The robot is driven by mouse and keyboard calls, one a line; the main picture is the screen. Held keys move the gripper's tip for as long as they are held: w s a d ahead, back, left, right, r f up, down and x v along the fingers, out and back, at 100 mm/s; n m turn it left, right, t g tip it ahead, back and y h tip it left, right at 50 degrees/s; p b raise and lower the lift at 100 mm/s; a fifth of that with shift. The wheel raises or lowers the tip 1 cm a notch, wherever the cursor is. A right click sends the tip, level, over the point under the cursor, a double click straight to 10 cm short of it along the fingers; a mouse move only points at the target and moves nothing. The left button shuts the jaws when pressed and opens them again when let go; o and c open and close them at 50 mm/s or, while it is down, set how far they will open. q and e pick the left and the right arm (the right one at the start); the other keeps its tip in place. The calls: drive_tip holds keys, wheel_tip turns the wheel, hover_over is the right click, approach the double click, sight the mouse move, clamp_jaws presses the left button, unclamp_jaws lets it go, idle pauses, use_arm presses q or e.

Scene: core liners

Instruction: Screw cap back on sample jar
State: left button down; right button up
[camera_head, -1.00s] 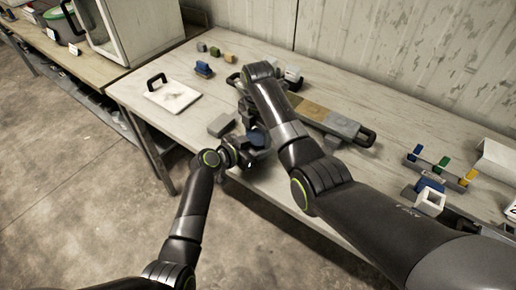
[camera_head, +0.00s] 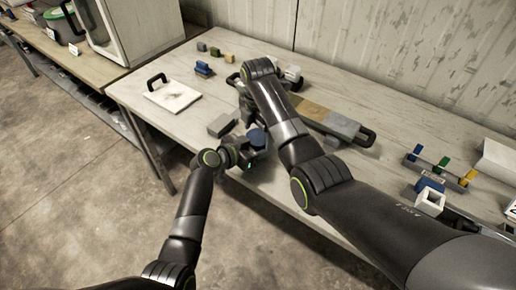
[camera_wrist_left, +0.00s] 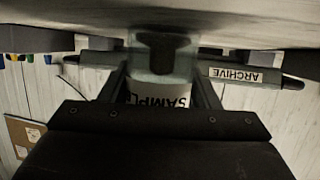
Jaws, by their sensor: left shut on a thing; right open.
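The sample jar (camera_wrist_left: 160,93) is between the two fingers of my left gripper (camera_wrist_left: 163,95) in the left wrist view, its upside-down label reading "SAMPL". In the head view my left gripper (camera_head: 245,152) is shut on it near the table's front edge. A round blue top (camera_head: 257,138) shows there; I cannot tell whether it is the cap or how it sits. My right gripper (camera_head: 250,112) is just behind and above the blue top, open, with its fingers largely hidden by its own arm. A dark T-shaped thing (camera_wrist_left: 163,45) shows in front of the jar.
A long tray with a dark handle (camera_head: 366,136) lies behind the arms; an "ARCHIVE" label (camera_wrist_left: 236,75) shows behind the jar. A grey block (camera_head: 221,125) is left of the jar. A white board with handle (camera_head: 172,96) lies further left. A rack with coloured clips (camera_head: 440,170) stands right.

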drive_tip(key=shift+r, duration=1.85)
drive_tip(key=shift+c, duration=0.3)
drive_tip(key=shift+r+n, duration=1.6)
drive_tip(key=shift+r, duration=0.15)
drive_tip(key=shift+f, duration=0.1)
drive_tip(key=shift+f, duration=3.95)
drive_tip(key=shift+c, duration=0.3)
